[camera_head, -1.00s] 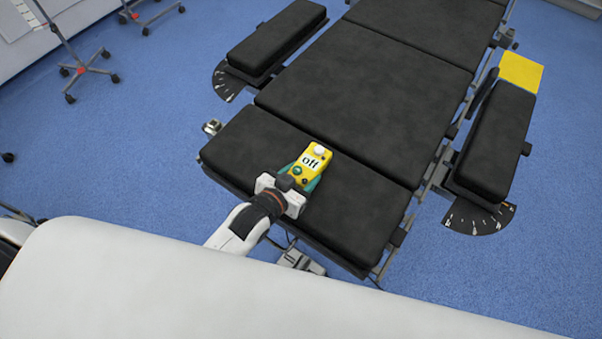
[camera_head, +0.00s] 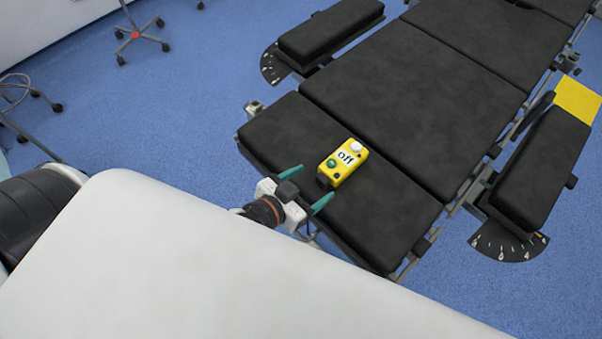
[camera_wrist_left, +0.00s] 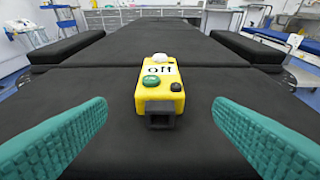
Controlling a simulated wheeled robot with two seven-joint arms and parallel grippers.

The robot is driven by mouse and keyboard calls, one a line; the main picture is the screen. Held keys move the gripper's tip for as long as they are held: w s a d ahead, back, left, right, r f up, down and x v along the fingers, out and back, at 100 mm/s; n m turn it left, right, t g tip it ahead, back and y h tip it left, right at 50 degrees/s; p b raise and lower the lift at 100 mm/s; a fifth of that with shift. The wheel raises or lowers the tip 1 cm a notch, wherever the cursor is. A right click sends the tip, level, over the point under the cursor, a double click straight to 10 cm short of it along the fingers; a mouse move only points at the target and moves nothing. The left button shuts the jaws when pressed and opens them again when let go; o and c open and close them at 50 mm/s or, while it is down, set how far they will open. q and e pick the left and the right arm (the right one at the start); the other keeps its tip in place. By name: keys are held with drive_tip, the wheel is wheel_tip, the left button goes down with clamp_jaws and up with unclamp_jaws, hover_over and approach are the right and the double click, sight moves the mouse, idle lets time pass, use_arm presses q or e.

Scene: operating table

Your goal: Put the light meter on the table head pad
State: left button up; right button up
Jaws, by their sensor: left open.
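The light meter is a yellow box (camera_head: 342,163) with a white dome, a green button and the word "off". It lies on the black table head pad (camera_head: 391,221), the near section of the operating table. In the left wrist view the light meter (camera_wrist_left: 160,85) rests on the pad ahead of and between the fingers, touching neither. My left gripper (camera_head: 305,188) is open and empty at the pad's near edge, its teal fingers spread apart. My right gripper is not in view.
Long black table sections (camera_head: 414,80) stretch away behind the head pad. Black arm pads stand at the left (camera_head: 331,29) and right (camera_head: 540,168). A yellow square (camera_head: 578,99) lies at the right pad's far end. Blue floor (camera_head: 190,120) is open at the left.

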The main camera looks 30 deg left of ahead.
use_arm(q)
drive_tip(key=shift+v, duration=1.4)
drive_tip(key=s+a+f+n+g+y, duration=0.2)
drive_tip(key=s+a+g+y, duration=0.2)
drive_tip(key=s+a+g, duration=0.4)
wheel_tip(320, 180, down, 25)
drive_tip(key=d+g, duration=0.2)
drive_tip(key=s+a+f+g, duration=0.1)
drive_tip(key=s+a+f, duration=0.2)
drive_tip(key=s+f, duration=1.4)
drive_tip(key=shift+s+a+f+g+y, duration=0.2)
drive_tip(key=shift+f+g+y, duration=0.1)
drive_tip(key=shift+f+g, duration=0.1)
